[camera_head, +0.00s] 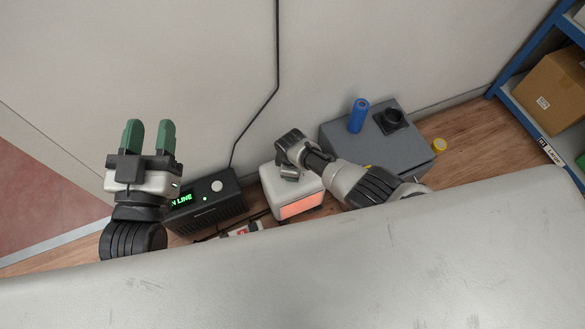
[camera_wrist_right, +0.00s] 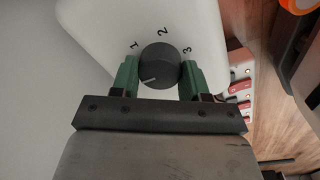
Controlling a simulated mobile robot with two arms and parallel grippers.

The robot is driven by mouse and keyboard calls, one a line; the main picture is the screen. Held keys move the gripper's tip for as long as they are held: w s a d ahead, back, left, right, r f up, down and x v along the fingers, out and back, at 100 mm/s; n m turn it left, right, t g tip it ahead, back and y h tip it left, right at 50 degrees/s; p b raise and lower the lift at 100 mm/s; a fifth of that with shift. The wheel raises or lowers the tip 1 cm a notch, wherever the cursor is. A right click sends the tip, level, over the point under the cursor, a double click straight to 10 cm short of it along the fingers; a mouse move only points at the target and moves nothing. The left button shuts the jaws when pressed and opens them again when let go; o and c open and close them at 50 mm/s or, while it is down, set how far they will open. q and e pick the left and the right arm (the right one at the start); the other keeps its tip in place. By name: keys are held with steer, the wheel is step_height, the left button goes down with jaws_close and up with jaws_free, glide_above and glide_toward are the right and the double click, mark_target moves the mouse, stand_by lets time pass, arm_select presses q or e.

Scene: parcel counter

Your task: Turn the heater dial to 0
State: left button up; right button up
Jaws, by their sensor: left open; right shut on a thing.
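The heater is a small white box (camera_head: 315,186) on the floor by the wall, its front panel glowing orange. Its round dark dial (camera_wrist_right: 159,62) shows in the right wrist view, with 1, 2 and 3 printed around it. The dial's pale pointer line is at its lower left, on the far side of 1 from 2. I see no 0; that part is near my gripper's finger. My right gripper (camera_wrist_right: 160,76) is shut on the dial, a green finger on each side. In the head view its fingers are hidden. My left gripper (camera_head: 150,125) is open and empty.
A black box with a green display (camera_head: 204,203) stands left of the heater. A grey case (camera_head: 355,139) with a blue cylinder (camera_head: 358,115) on top stands to its right. A power strip (camera_wrist_right: 240,100) lies beside the heater. A pale surface (camera_head: 330,270) fills the foreground.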

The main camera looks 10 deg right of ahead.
steer(key=o, duration=0.9)
steer(key=shift+o, duration=0.2)
steer(key=shift+r, duration=0.1)
steer(key=shift+r, duration=0.15)
step_height(320, 180, up, 2)
steer(key=shift+s+r+p, duration=0.1)
steer(key=shift+p, duration=0.95)
arm_select(q)
steer(key=s+a+f+g+y+p, duration=0.1)
steer(key=s+f+g, duration=0.1)
steer(key=f+g, duration=0.3)
steer(key=s+a+f+g+y+p, duration=0.1)
steer(key=s+a+f+g+y, duration=0.1)
steer(key=f+g, duration=0.2)
arm_select(e)
step_height(320, 180, up, 2)
steer(key=shift+r, duration=0.1)
step_height(320, 180, up, 3)
steer(key=shift+s+a+r+p, duration=0.1)
steer(key=shift+s+p, duration=0.05)
steer(key=shift+p, duration=0.75)
arm_select(q)
steer(key=s+a+f+g+y+p, duration=0.1)
steer(key=s+a+f+g, duration=0.2)
steer(key=s+g, duration=0.4)
steer(key=shift+s+n+y+p, duration=0.3)
steer(key=shift+s+n+y, duration=0.1)
steer(key=shift+s, duration=0.6)
arm_select(e)
steer(key=shift+r, duration=1.35)
